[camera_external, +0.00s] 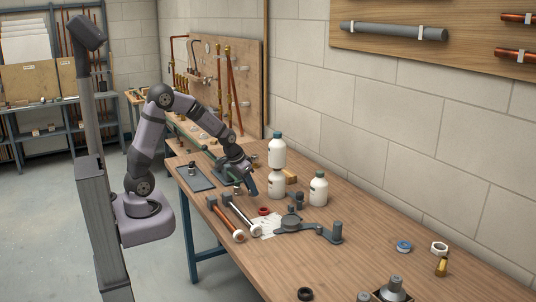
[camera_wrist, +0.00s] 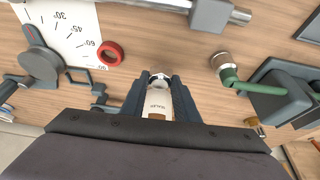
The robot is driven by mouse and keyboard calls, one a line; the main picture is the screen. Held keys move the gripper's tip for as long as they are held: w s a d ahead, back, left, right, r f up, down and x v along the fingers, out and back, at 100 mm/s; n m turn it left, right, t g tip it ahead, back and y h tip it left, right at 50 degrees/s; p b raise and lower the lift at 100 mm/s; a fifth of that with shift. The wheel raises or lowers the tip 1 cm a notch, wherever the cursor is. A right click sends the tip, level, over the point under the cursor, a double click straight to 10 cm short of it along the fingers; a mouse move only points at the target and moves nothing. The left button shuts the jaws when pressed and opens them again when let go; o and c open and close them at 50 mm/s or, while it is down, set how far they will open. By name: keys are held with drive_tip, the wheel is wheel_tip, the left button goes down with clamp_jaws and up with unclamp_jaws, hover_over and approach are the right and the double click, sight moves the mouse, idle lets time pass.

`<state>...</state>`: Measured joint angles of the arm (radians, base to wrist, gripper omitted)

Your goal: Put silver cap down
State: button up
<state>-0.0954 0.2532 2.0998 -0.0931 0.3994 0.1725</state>
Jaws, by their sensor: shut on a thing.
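My gripper (camera_wrist: 158,88) points down over the bench, its two dark fingers close together with a small silver piece between the tips, which looks like the silver cap (camera_wrist: 159,77). A white labelled bottle (camera_wrist: 157,104) shows between the fingers in the wrist view; I cannot tell how far below the cap it is. In the external view my gripper (camera_external: 250,192) is low over the bench, just left of the white bottles, and the cap is too small to make out there.
White bottles (camera_external: 277,186) stand close to my gripper's right, one appearing above another. A red ring (camera_wrist: 110,54) lies by a marked white sheet (camera_wrist: 75,22). A green-handled tool (camera_wrist: 250,87) is on the wrist view's right. The wooden bench (camera_external: 345,265) has clear room at front.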

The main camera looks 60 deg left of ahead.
sight(251, 203)
drive_tip(key=shift+f, duration=1.85)
drive_tip(key=shift+f, duration=0.15)
drive_tip(key=o, duration=1.2)
drive_tip(key=shift+c, duration=0.2)
drive_tip(key=shift+s+r, duration=0.1)
drive_tip(key=shift+r, duration=0.45)
drive_tip(key=v, duration=1.1)
drive_tip(key=s+d+f+g, duration=0.1)
drive_tip(key=s+f, duration=0.3)
drive_tip(key=s, duration=0.5)
drive_tip(key=s+d+f+g, duration=0.2)
drive_tip(key=s+f, duration=0.3)
drive_tip(key=s, duration=0.4)
drive_tip(key=shift+d+g, duration=0.15)
drive_tip(key=shift+g, duration=0.55)
